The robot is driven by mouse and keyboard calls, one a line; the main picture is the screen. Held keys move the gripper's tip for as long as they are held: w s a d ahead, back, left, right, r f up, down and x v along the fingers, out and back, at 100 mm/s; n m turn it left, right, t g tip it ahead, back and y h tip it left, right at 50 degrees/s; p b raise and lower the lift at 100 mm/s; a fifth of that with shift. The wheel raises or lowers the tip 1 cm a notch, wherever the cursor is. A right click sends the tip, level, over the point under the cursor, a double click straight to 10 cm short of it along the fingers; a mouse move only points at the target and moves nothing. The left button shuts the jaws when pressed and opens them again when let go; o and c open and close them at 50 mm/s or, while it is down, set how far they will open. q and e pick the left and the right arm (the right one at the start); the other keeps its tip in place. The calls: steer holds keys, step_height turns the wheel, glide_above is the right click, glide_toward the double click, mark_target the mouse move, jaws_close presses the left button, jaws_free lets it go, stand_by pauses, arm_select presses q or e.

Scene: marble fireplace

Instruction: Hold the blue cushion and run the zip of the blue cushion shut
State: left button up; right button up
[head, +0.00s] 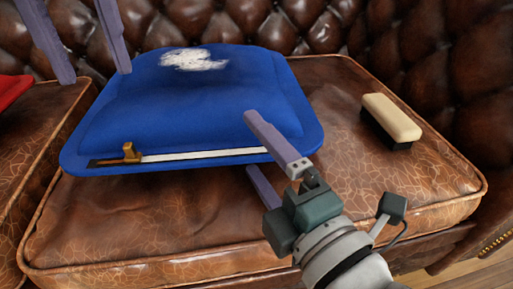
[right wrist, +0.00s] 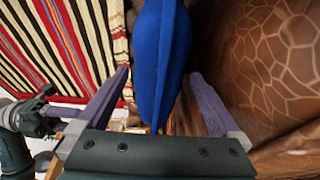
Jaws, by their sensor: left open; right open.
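The blue cushion (head: 190,105) lies on the brown leather seat, its front rim sticking out a little. Its zip (head: 205,155) runs along the front edge, with a brass pull (head: 131,152) near the left end. A short dark stretch lies left of the pull and a long white strip right of it. My left gripper (head: 96,75) is open at the cushion's back left, apart from the pull. My right gripper (head: 250,143) is open, one finger above and one below the cushion's front right rim. In the right wrist view the cushion (right wrist: 165,60) stands between the open fingers (right wrist: 160,75).
White fluff (head: 195,59) lies on top of the cushion. A cream and black brush (head: 391,118) lies on the seat (head: 430,180) at right. A red item (head: 12,90) is at far left. The tufted backrest (head: 350,25) rises behind. A striped rug (right wrist: 60,50) shows below.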

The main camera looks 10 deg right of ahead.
steer(key=shift+w+a, duration=0.2)
steer(key=shift+w, duration=0.4)
